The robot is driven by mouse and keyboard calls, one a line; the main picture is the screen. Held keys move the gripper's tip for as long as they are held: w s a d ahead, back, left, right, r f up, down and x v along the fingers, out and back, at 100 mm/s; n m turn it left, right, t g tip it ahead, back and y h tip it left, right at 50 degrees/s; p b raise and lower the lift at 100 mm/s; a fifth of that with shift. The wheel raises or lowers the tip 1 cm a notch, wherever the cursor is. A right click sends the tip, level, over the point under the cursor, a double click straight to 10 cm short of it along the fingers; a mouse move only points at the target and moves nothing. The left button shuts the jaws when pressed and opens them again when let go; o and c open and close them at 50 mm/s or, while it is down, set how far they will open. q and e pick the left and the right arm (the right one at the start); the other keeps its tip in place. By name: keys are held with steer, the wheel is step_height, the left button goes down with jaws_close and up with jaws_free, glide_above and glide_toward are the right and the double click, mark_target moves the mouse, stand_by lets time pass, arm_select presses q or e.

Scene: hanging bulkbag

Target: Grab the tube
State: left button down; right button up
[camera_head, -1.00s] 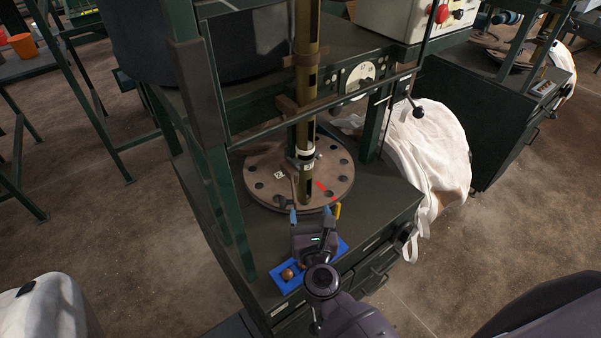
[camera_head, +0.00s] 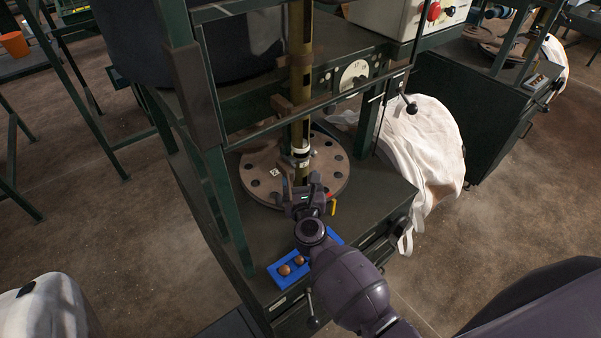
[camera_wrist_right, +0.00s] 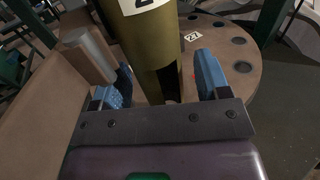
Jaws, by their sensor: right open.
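The tube (camera_head: 301,75) is a brass-olive upright pipe with pale bands near its lower part. It stands over the round brown flange plate (camera_head: 330,185), which has a ring of dark holes. My right gripper (camera_head: 302,184) is in front of the tube's lower end and hides part of it in the head view. In the right wrist view, the tube (camera_wrist_right: 152,52) stands between the two blue fingertips of the open gripper (camera_wrist_right: 166,82), with visible gaps at the sides. Whether a finger touches it cannot be told. My left gripper is not in view.
A blue tray (camera_head: 275,278) with brown balls lies at the bench's front edge. Green frame posts (camera_head: 190,75) and a black-knobbed lever (camera_head: 411,108) stand around the tube. A grey cylinder (camera_wrist_right: 88,52) stands beside the tube.

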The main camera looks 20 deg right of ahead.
steer(key=shift+w, duration=0.1)
steer(key=c, duration=1.1)
steer(key=shift+c, duration=0.2)
